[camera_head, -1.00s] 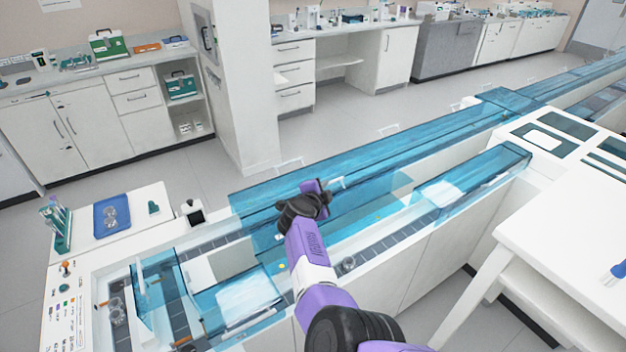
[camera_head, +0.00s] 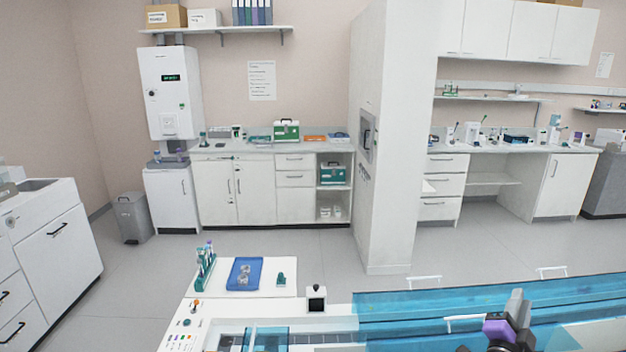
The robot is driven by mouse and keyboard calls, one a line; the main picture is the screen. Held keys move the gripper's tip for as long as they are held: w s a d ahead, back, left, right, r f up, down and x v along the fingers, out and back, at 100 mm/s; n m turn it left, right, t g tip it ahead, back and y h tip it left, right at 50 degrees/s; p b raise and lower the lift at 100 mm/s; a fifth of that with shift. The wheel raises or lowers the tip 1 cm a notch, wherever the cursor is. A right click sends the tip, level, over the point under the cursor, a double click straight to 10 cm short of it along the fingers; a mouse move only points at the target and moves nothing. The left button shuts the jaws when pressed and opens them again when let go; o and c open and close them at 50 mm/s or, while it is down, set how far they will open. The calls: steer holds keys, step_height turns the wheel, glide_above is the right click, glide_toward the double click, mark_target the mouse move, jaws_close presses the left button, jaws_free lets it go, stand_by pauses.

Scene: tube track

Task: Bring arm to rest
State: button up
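My gripper (camera_head: 517,308) shows at the bottom right, at the end of my purple and black arm. It is above the track with the blue clear covers (camera_head: 400,318). The picture does not show its fingertips clearly, so I cannot tell if it is open or shut. I see nothing held in it. The lower part of my arm is cut off by the bottom edge.
A white worktop holds a rack of tubes (camera_head: 205,266), a blue tray (camera_head: 244,274) and a black-and-white device (camera_head: 316,298). A white pillar (camera_head: 385,150) stands behind the track. Cabinets (camera_head: 245,190) line the back wall. The floor between is clear.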

steer(key=s+a+f+n+y+b, duration=0.2)
steer(key=s+a+n, duration=0.4)
steer(key=s, duration=1)
steer(key=s+a+f+n+y+b, duration=0.2)
steer(key=s+a+f+n+y, duration=0.2)
steer(key=s+a, duration=0.7)
steer(key=s+a+f+n+y+b, duration=0.2)
steer(key=s+a+n+y, duration=0.6)
steer(key=s, duration=1.5)
steer(key=shift+s+a+f, duration=0.25)
steer(key=shift+a+f, duration=0.4)
steer(key=shift+a, duration=0.05)
